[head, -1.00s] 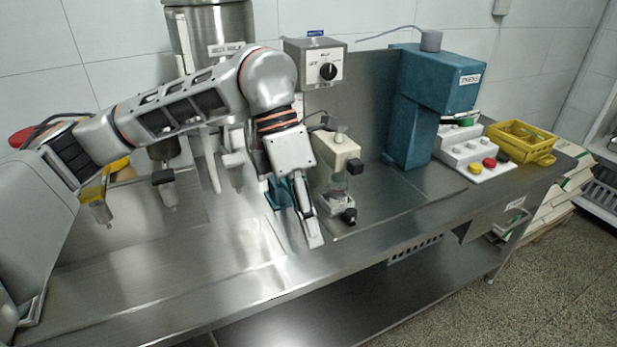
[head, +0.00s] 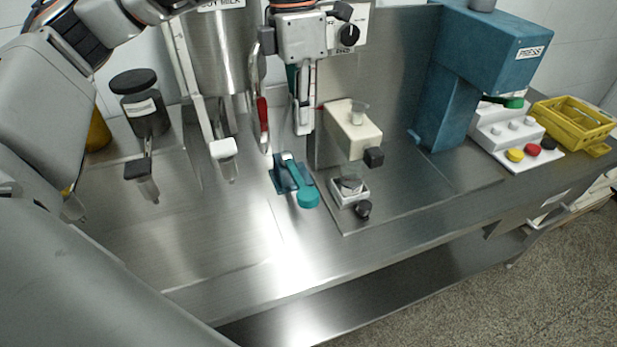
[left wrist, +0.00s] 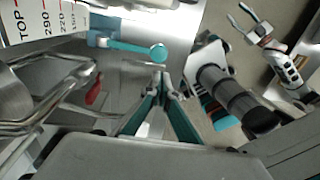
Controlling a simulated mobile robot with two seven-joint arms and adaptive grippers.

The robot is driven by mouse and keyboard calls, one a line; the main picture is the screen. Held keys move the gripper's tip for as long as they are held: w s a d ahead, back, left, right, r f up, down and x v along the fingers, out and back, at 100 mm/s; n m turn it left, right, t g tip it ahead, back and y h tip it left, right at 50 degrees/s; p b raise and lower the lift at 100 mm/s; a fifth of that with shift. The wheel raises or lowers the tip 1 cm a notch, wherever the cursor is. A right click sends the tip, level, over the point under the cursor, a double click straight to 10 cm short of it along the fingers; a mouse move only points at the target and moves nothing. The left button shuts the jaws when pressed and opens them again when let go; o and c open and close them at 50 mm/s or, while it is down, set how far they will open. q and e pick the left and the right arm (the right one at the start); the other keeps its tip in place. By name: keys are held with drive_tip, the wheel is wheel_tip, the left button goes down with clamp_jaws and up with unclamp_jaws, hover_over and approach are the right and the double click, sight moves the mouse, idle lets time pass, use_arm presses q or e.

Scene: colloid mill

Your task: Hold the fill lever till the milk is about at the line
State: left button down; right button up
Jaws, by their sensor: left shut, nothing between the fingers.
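A teal lever with a round end (head: 308,198) sits on a small teal base on the steel bench. It also shows in the left wrist view (left wrist: 158,52), just beyond my fingertips. My left gripper (head: 303,130) is shut and empty, pointing down above and behind the lever, apart from it. Its fingers meet in the left wrist view (left wrist: 160,78). A steel soy milk tank (head: 222,65) stands behind. A white scale with printed numbers (left wrist: 45,22) shows in the left wrist view. I cannot make out a milk level. My right gripper (left wrist: 252,25) looks open and empty, over the floor.
A cream unit (head: 352,132) stands right of the lever. A blue press (head: 450,100), a button panel (head: 515,135) and a yellow crate (head: 572,125) are farther right. The front bench is clear.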

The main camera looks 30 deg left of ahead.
sight(307, 195)
use_arm(q)
drive_tip(key=f, duration=0.4)
drive_tip(key=d+f, duration=0.1)
drive_tip(key=f, duration=0.4)
drive_tip(key=s+f, duration=0.1)
drive_tip(key=f, duration=0.3)
drive_tip(key=shift+d+f, duration=0.15)
drive_tip(key=shift+f, duration=0.35)
drive_tip(key=shift+y, duration=0.3)
drive_tip(key=f+b, duration=0.1)
drive_tip(key=f, duration=0.1)
drive_tip(key=f+b, duration=0.1)
drive_tip(key=f, duration=0.1)
drive_tip(key=s+d+f+b, duration=0.1)
drive_tip(key=f, duration=0.2)
drive_tip(key=shift+f+b, duration=0.1)
drive_tip(key=shift+b, duration=0.2)
drive_tip(key=shift+f+t, duration=0.15)
drive_tip(key=shift+t, duration=0.25)
drive_tip(key=shift+f, duration=0.1)
drive_tip(key=shift+f+y, duration=0.1)
drive_tip(key=shift+y, duration=0.2)
idle(1.1)
